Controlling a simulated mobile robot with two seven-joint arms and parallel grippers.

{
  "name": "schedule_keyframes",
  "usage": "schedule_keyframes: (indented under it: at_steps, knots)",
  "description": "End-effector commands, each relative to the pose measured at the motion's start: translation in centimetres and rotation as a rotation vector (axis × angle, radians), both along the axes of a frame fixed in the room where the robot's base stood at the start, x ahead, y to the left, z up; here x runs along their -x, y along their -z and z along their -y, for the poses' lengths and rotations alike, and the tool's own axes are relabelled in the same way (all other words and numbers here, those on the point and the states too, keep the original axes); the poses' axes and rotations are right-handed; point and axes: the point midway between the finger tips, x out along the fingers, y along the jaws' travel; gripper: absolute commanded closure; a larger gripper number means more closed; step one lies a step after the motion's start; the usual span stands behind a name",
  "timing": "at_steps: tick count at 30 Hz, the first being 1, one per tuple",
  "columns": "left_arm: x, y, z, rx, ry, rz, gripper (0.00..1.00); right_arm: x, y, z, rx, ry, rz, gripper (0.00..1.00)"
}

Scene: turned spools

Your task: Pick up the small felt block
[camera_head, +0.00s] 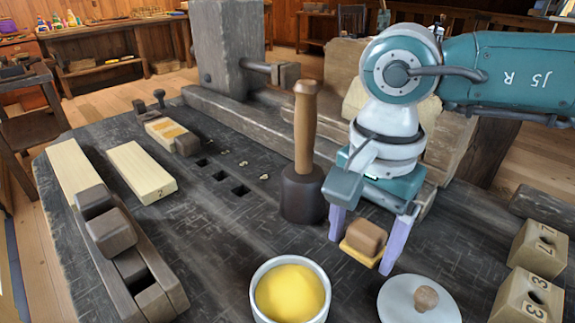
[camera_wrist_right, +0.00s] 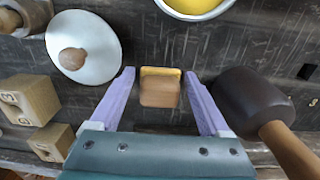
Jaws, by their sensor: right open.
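The small felt block (camera_head: 366,238) has a brown wooden top and a yellow felt layer beneath. It appears to rest on the dark bench. My right gripper (camera_head: 361,252) points down over it, with one lilac finger on each side. In the right wrist view the block (camera_wrist_right: 160,92) lies between the open fingers (camera_wrist_right: 160,76), with a visible gap on both sides. The fingers do not grip it. My left gripper is not in view.
A dark-headed mallet (camera_head: 303,195) stands close left of my right gripper. A bowl of yellow stuff (camera_head: 256,292) and a white lid with a wooden knob (camera_head: 398,303) are in front. Numbered wooden blocks (camera_head: 540,245) stand at right. A wooden plane (camera_head: 122,250) lies at left.

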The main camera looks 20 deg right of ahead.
Motion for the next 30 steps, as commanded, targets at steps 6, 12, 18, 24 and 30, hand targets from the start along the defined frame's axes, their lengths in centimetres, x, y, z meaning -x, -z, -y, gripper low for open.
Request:
schedule_keyframes:
  at_steps: [6,12,18,24,30]
  knots:
    - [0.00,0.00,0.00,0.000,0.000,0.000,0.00,-0.01,-0.05,-0.01,0.000,0.000,0.000,0.39]
    - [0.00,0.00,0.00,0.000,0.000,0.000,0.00,-0.01,-0.06,0.00,0.000,0.000,0.000,0.62]
    - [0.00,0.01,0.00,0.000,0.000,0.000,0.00,-0.01,-0.07,0.00,0.000,0.000,0.000,0.84]
    - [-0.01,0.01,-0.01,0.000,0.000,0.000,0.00,-0.02,-0.07,-0.01,0.000,0.000,0.000,0.98]
    - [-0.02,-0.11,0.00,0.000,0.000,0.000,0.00,-0.06,-0.68,0.01,0.000,0.001,0.001,0.98]
